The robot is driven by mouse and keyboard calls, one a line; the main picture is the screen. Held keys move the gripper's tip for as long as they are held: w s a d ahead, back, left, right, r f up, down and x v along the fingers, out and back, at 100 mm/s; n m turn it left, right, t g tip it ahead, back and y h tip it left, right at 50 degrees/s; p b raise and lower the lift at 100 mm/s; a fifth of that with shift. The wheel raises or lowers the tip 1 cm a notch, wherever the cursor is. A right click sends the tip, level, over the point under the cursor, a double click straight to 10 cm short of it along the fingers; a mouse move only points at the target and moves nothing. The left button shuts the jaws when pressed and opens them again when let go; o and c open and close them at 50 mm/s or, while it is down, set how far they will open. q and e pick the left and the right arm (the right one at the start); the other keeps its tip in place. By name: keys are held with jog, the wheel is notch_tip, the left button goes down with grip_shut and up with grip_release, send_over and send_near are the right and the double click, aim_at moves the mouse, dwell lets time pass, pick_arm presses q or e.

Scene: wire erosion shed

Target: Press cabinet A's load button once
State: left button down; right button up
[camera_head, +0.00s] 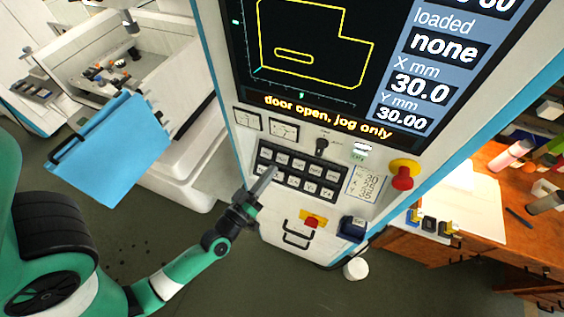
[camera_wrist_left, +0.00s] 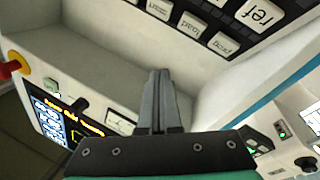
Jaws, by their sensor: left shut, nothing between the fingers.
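The control cabinet (camera_head: 237,130) has a screen reading "door open, jog only" and "loaded none". Below the screen is a black keypad (camera_head: 330,195) with two rows of pale buttons; their labels are too small to read in the head view. In the left wrist view the load button (camera_wrist_left: 190,25) is legible, between the prog button (camera_wrist_left: 223,43) and another partly cut-off button. My left gripper (camera_head: 270,172) is shut and empty, with its tips over the keypad's lower left part. In the left wrist view the fingertips (camera_wrist_left: 160,73) appear below the load button; contact cannot be told. My right gripper is out of view.
A red emergency stop (camera_head: 402,178) sits right of the keypad, and a black knob (camera_head: 321,147) above it. A black handle (camera_head: 297,238) and a red-and-yellow switch (camera_head: 312,221) are below. A blue panel (camera_head: 110,150) stands left; a wooden bench (camera_head: 500,240) is right.

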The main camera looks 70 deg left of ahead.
aim_at(285, 156)
pick_arm(q)
jog(key=shift+w+a+f+b, duration=1.8)
jog(key=shift+w+f+b, duration=0.05)
jog(key=shift+b, duration=0.65)
jog(key=shift+w+a+f+b, duration=0.25)
jog(key=shift+b, duration=0.1)
jog(key=shift+w+a+f+b, duration=0.2)
jog(key=shift+b, duration=0.15)
dwell(0.6)
jog(key=shift+s+d+r+p, duration=0.45)
jog(key=shift+p, duration=0.35)
